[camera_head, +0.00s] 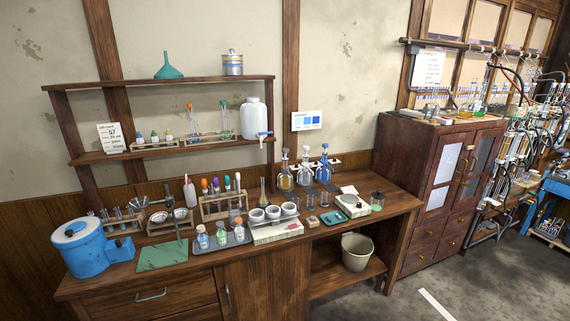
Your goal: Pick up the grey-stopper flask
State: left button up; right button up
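Three stoppered flasks stand in a row at the back of the wooden bench, in the camera_head view. The left flask (285,181) holds amber liquid and has a pale greyish stopper. The middle flask (305,178) looks mostly clear and also has a greyish top. The right flask (324,172) has a blue stopper and a bluish body. At this size I cannot tell for sure whether the left or the middle one is the grey-stopper flask. Neither of my grippers shows in this view.
The bench (385,205) also bears a blue centrifuge-like machine (88,250), a tube rack (222,206), a tray of small bottles (240,237) and a white-cup block (277,233) in front of the flasks. A shelf (90,156) hangs behind. A dark cabinet (420,165) stands right.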

aim_at(262, 201)
jog(key=i+l+u, duration=0.25)
jog(key=i, duration=0.4)
jog(key=i+l+u, duration=0.25)
jog(key=i, duration=0.4)
jog(key=i+l+u, duration=0.25)
jog(key=i+l, duration=0.3)
